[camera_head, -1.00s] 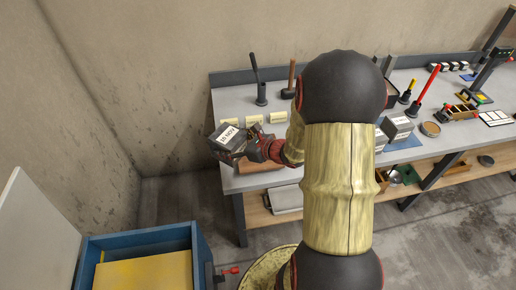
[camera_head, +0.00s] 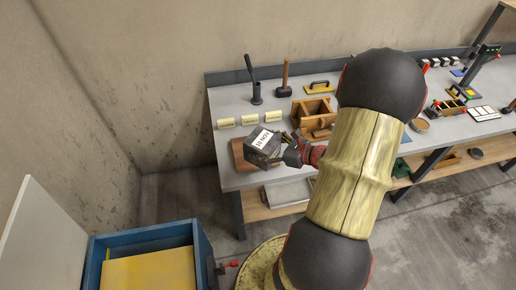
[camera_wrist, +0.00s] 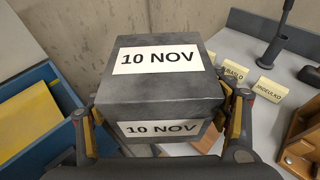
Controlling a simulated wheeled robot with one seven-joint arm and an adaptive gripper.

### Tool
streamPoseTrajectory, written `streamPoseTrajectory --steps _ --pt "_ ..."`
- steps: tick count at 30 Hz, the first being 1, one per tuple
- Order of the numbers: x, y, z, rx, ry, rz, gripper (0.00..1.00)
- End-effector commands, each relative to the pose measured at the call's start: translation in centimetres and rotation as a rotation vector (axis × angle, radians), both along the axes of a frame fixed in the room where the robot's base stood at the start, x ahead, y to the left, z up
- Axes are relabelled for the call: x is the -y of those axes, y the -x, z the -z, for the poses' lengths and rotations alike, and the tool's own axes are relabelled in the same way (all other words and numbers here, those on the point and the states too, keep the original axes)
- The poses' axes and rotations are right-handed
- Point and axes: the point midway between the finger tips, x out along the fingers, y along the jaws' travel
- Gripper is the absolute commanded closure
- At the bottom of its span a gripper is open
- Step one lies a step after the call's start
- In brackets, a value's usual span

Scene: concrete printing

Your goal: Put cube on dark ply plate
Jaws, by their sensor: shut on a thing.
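The grey concrete cube (camera_head: 262,146), labelled "10 NOV" on white, is held in my gripper (camera_head: 292,151). In the wrist view the cube (camera_wrist: 162,85) fills the middle, with the gripper fingers (camera_wrist: 164,125) shut on its two sides. The dark ply plate (camera_head: 239,154) is a reddish-brown board lying at the left front of the bench. The cube overlaps the plate's right part in the head view and looks tilted. I cannot tell its height above the plate.
Small cream name cards (camera_head: 249,120) stand in a row behind the plate. A wooden mould (camera_head: 313,111) stands right of them, with a mallet (camera_head: 284,79) and a tool in a black holder (camera_head: 256,91) behind. A blue box (camera_head: 203,254) with a yellow inside stands front left.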

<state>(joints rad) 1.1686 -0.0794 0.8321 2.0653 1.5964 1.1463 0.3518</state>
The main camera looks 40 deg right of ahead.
Motion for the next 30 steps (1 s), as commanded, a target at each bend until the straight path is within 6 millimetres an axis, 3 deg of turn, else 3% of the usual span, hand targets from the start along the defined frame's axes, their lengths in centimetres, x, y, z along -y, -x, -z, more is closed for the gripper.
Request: streamPoseTrajectory --steps 16,24,30 --pt "4.3 -7.7 3.6 0.008 0.004 -0.002 0.85" --pt "5.7 -10.1 7.1 0.008 0.004 0.0 0.85" --pt "6.3 -11.1 8.3 0.009 0.004 -0.001 0.85"
